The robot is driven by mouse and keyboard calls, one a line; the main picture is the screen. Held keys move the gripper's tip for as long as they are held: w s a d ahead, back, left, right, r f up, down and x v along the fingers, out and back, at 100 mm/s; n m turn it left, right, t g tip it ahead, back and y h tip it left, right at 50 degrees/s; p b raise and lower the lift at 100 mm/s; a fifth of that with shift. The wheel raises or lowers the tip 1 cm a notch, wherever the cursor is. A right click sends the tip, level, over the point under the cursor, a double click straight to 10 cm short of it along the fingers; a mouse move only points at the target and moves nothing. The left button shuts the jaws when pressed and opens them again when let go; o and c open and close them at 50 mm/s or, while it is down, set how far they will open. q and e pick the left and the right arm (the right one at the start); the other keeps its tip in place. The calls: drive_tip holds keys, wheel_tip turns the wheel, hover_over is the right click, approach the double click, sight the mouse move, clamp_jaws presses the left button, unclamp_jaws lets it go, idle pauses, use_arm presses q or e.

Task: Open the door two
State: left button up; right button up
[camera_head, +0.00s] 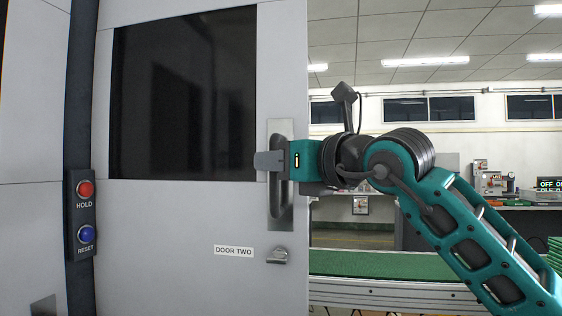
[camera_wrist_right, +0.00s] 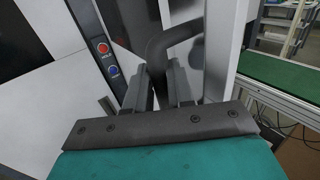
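Door two (camera_head: 200,215) is a light grey panel with a dark window and a "DOOR TWO" label (camera_head: 234,251). Its grey vertical handle (camera_head: 281,205) is near the door's right edge, with a small latch or lock (camera_head: 278,256) below. My right gripper (camera_head: 270,161) is at the upper part of the handle. In the right wrist view the dark curved handle (camera_wrist_right: 158,50) passes between the fingers (camera_wrist_right: 163,88), which appear closed against it. The head view does not show a clear gap at the door's edge. My left gripper is not in view.
A dark post left of the door carries a red HOLD button (camera_head: 85,189) and a blue RESET button (camera_head: 86,234). A green-topped conveyor (camera_head: 385,264) runs behind at the right. A workbench with equipment (camera_head: 490,184) stands farther back.

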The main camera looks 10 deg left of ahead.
drive_tip(key=o, duration=0.3)
drive_tip(key=shift+s+a, duration=0.15)
drive_tip(key=shift+a, duration=0.35)
drive_tip(key=shift+d, duration=0.4)
use_arm(q)
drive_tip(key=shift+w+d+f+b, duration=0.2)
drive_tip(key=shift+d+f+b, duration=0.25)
drive_tip(key=shift+b, duration=0.7)
use_arm(e)
drive_tip(key=v, duration=1.2)
drive_tip(key=shift+s+d, duration=0.15)
drive_tip(key=shift+s, duration=0.05)
